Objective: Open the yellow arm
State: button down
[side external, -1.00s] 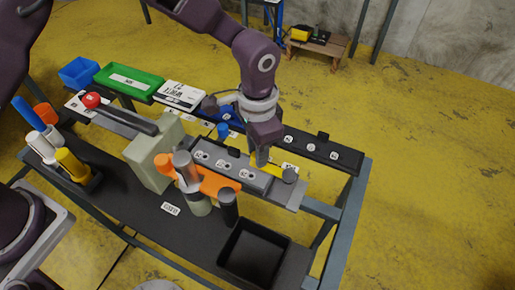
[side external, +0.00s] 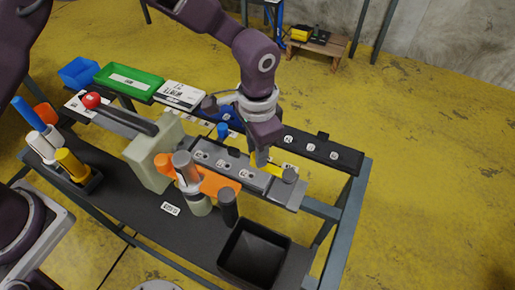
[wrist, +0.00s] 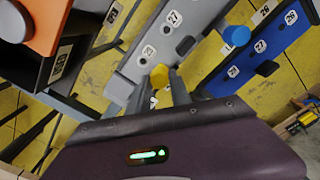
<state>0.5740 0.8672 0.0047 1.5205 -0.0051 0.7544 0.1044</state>
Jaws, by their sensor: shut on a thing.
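The yellow arm (side external: 274,171) shows as a small yellow strip beside the grey block (side external: 225,165), just below and right of my gripper (side external: 261,158). In the wrist view, a yellow end (wrist: 160,75) shows between the fingertips of my gripper (wrist: 160,90), beside the grey numbered panel (wrist: 150,48). My gripper points down and is shut on the yellow piece. The fingers and the block hide most of the yellow arm.
An orange arm (side external: 215,182) lies in front of the grey block. A blue knob (wrist: 237,36) and a blue numbered panel (wrist: 262,45) are to the right in the wrist view. An empty black bin (side external: 254,253) stands at the front. Yellow floor lies beyond the bench.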

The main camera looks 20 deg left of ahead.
jog(key=shift+w, duration=0.1)
jog(key=w+d+m, duration=0.4)
jog(key=w+m, duration=0.2)
jog(key=m, duration=0.6)
jog(key=shift+w, duration=0.25)
dwell(0.4)
jog(key=shift+d+r, duration=0.1)
jog(key=c, duration=1.2)
grip_release()
jog(key=shift+o, duration=0.2)
